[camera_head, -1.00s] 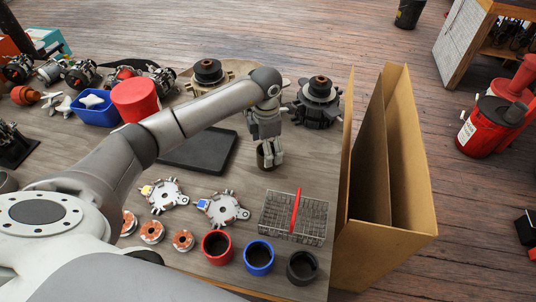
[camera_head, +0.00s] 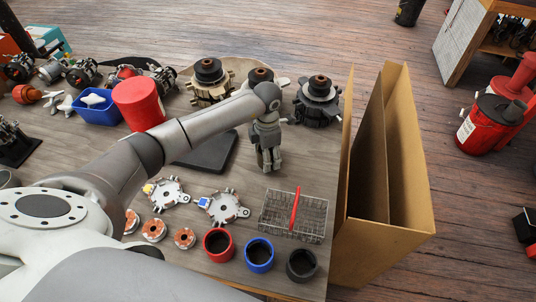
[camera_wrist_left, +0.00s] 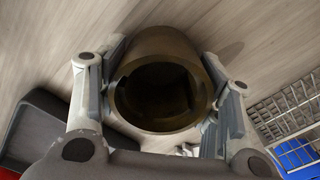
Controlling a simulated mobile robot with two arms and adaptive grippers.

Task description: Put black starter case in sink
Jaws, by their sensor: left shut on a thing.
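A black open cup (camera_head: 302,266), which looks like the black starter case, stands upright at the table's front right. Blue (camera_head: 259,256) and red (camera_head: 218,245) cups stand left of it. My left gripper (camera_head: 269,166) is above the table behind the wire basket, pointing down, well behind the black cup. In the left wrist view it is shut on a hollow dark-brown cylinder (camera_wrist_left: 160,60), whose open end faces the camera. The fingers mostly hide this cylinder in the head view. No sink is recognisable. My right gripper is not in view.
The wire basket (camera_head: 316,224) with a red handle stands behind the cups. A tall cardboard box (camera_head: 405,165) borders the table's right side. A black tray (camera_head: 212,152) and dark stacked parts (camera_head: 318,98) lie farther back.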

